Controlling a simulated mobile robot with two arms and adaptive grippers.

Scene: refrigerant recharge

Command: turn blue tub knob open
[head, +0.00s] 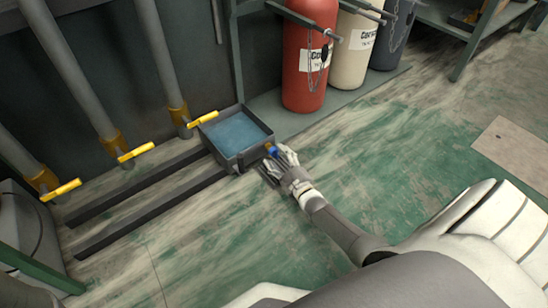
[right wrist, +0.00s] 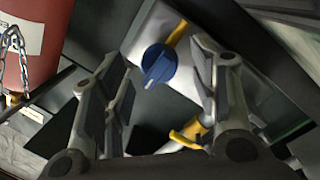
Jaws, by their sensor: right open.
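The tub (head: 260,149) is a dark open box holding blue liquid, on the floor by the wall. Its blue knob (head: 271,149) shows small at the tub's right side, partly behind my right gripper (head: 273,162). In the right wrist view the blue knob (right wrist: 159,65) has a raised grip bar and sits in front of a pale surface. The fingers of my right gripper (right wrist: 160,68) are open, one to each side of the knob in the picture, with visible gaps. I cannot tell how far the fingertips are from it in depth. My left gripper is not in view.
Yellow-handled valves (head: 136,152) on pipes line the wall left of the tub. A red cylinder (head: 308,65) and a cream cylinder (head: 355,50) stand chained behind it. Dark rails (head: 150,210) lie on the floor at left. The green floor (head: 400,150) at right is clear.

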